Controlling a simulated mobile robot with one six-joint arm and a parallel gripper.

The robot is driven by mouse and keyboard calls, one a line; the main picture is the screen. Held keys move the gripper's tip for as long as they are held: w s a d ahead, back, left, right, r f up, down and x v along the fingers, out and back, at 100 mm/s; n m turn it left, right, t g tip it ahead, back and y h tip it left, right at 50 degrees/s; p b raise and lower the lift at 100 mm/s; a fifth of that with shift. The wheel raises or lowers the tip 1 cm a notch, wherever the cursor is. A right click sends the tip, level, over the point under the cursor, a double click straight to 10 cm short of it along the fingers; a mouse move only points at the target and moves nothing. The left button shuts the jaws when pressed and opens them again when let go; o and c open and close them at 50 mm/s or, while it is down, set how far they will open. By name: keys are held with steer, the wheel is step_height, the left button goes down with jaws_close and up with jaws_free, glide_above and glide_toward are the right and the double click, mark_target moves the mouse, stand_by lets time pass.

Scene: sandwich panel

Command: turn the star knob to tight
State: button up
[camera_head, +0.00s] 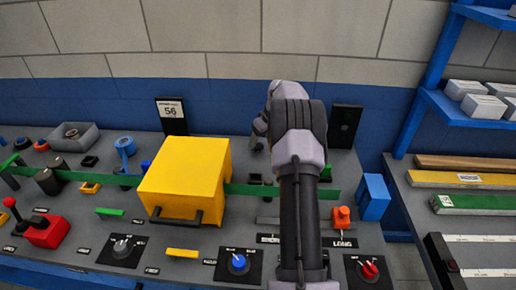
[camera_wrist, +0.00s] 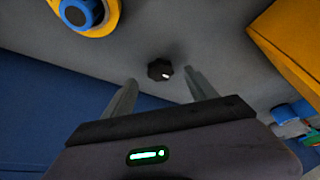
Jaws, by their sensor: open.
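The black star knob (camera_wrist: 160,69) shows in the wrist view, on a grey surface, with a small white mark at its lower edge. My gripper (camera_wrist: 160,85) is open, its two fingers apart with the knob seen between and just beyond their tips. Nothing is held between them. I cannot tell from this view whether the fingertips are level with the knob. In the head view, my arm hides the gripper and I cannot make out the star knob.
A big yellow box (camera_head: 185,180) with a dark handle stands on the panel; a yellow block (camera_wrist: 295,45) also shows in the wrist view. A blue button (camera_wrist: 80,12) on a yellow base is near. Blue (camera_head: 238,262) and red (camera_head: 369,270) knobs sit at the front.

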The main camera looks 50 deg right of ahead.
mark_target(257, 146)
steer(key=x, duration=0.3)
steer(key=shift+w+f+b, duration=0.15)
steer(key=shift+f+b, duration=0.05)
steer(key=shift+b, duration=0.15)
steer(key=c, duration=1.4)
steer(key=shift+m, duration=0.3)
steer(key=m, duration=0.2)
steer(key=m+h, duration=0.1)
steer(key=m+h+p, duration=0.1)
steer(key=m, duration=0.1)
steer(key=shift+w+a+m+g, duration=0.1)
steer(key=shift+a+m+g, duration=0.2)
steer(key=shift+g, duration=0.1)
steer(key=m+h, duration=0.1)
steer(key=m, duration=0.1)
steer(key=m+g, duration=0.1)
steer(key=m, duration=0.2)
steer(key=shift+w+m+g+h, duration=0.15)
steer(key=shift+m+g+h, duration=0.15)
steer(key=shift+h, duration=0.1)
